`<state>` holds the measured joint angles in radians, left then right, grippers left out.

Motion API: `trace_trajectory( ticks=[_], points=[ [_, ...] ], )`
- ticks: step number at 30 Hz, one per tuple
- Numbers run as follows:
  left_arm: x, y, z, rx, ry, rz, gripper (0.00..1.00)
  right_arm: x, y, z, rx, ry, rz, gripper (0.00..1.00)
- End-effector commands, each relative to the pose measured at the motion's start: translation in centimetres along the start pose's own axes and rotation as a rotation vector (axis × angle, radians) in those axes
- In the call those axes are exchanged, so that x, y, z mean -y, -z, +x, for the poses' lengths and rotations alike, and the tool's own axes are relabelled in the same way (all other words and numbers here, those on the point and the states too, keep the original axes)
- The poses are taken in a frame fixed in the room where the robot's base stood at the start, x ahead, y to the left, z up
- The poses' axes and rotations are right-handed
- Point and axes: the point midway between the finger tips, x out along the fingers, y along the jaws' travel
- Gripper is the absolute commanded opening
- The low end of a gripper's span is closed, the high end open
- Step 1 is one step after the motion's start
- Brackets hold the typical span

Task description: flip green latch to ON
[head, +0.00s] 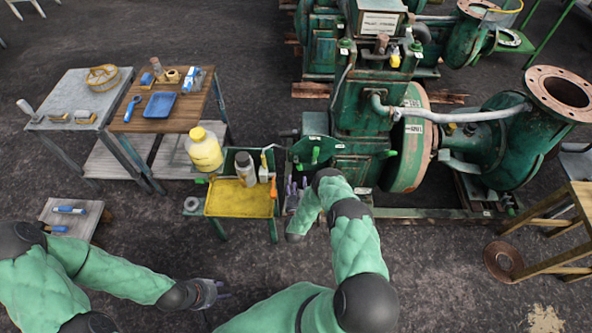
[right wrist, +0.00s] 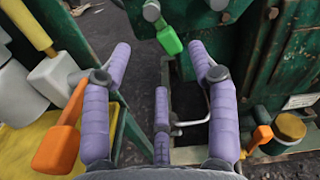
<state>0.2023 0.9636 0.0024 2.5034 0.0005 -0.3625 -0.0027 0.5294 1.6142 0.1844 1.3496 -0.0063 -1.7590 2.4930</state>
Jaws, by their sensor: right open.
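A bright green latch (head: 315,155) is mounted on a dark green panel (head: 310,146) at the left of the large green pump unit. In the right wrist view the green latch (right wrist: 168,40) lies ahead of my right gripper (right wrist: 160,62). It shows between the purple fingers, which are spread apart and do not touch it. In the head view my right gripper (head: 297,186) is just below and left of the latch, partly hidden by my arm. My left gripper (head: 218,291) is low at the bottom left, away from the latch; its finger opening is too small to tell.
A yellow-topped stand (head: 225,205) with a grey bottle (head: 245,167) and an orange-handled item (head: 273,187) is close left of my right gripper. An orange lever (right wrist: 258,137) shows at right in the wrist view. A yellow jug (head: 204,150) and wooden table (head: 185,110) stand further left.

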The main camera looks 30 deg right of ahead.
Motion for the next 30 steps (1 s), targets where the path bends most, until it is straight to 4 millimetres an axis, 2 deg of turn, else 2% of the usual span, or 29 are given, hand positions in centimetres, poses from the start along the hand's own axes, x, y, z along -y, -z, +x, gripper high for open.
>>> trace_trajectory(
  ticks=[6, 12, 18, 26, 29, 30],
  points=[
    [0.6, 0.1, 1.7, 0.000, 0.000, 0.000, 0.40, -0.1, 0.3, 4.0, 0.002, 0.000, -0.001, 0.59],
    [0.9, 0.1, 2.6, 0.000, 0.000, 0.000, 0.40, -0.1, 0.2, 6.5, 0.000, 0.000, -0.002, 0.59],
    [1.0, 0.1, 2.9, 0.000, 0.000, 0.000, 0.40, -0.1, 0.1, 7.6, -0.001, -0.001, -0.002, 0.59],
    [1.0, 0.1, 2.8, 0.000, 0.000, 0.000, 0.40, 0.0, 0.1, 7.7, -0.001, -0.001, -0.002, 0.59],
    [1.0, 0.1, 2.8, 0.000, 0.000, 0.000, 0.40, 0.0, 0.1, 7.7, -0.001, -0.001, -0.002, 0.34],
    [1.0, 0.1, 2.8, 0.000, 0.000, 0.000, 0.40, 0.0, 0.1, 7.7, -0.001, -0.001, -0.002, 0.23]
  ],
)
